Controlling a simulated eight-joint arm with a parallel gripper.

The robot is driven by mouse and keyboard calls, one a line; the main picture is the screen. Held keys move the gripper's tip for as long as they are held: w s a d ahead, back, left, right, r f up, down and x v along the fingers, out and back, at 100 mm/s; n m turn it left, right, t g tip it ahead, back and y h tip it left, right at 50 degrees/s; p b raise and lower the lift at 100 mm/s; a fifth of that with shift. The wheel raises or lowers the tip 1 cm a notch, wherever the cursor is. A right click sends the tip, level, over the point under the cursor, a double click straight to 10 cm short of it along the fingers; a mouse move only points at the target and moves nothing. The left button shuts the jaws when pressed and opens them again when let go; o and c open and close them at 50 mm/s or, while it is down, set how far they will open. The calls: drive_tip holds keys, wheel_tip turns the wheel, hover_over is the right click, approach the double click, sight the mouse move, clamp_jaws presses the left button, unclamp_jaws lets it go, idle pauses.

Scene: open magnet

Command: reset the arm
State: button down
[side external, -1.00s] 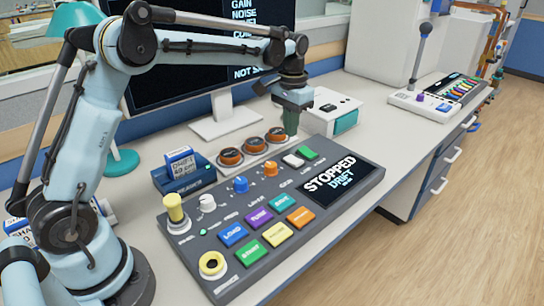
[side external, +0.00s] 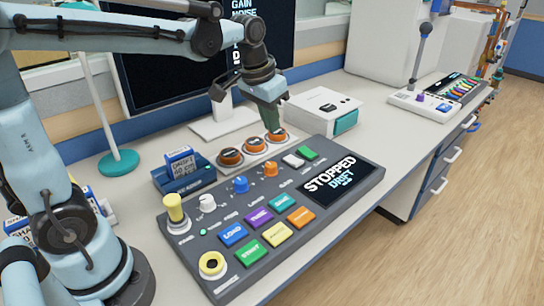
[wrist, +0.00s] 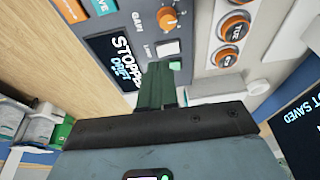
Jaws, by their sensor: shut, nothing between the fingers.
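My gripper (side external: 272,124) hangs tilted over the back of the desk, its green fingers pointing down near the rightmost of three round orange-brown buttons (side external: 276,136). I cannot tell whether the fingertips touch it. In the wrist view, the green fingers (wrist: 161,72) are together with nothing between them. My arm reaches across the top of the side view, its elbow partly out of the picture. The grey control console (side external: 332,213) lies in front; its screen (side external: 341,178) reads STOPPED and DRIFT.
A blue holder with a labelled block (side external: 183,170) stands left of the round buttons. A white box (side external: 318,110) sits right of my gripper. The monitor (side external: 170,65) stands behind, and a teal lamp base (side external: 118,163) is at left.

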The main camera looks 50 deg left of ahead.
drive_tip(key=s+d+f+t, duration=0.2)
drive_tip(key=s+f+t, duration=0.1)
drive_tip(key=s, duration=0.8)
drive_tip(key=shift+s+f+t, duration=0.25)
drive_tip(key=shift+f+t, duration=0.15)
drive_tip(key=shift+t, duration=0.1)
drive_tip(key=shift+d, duration=0.1)
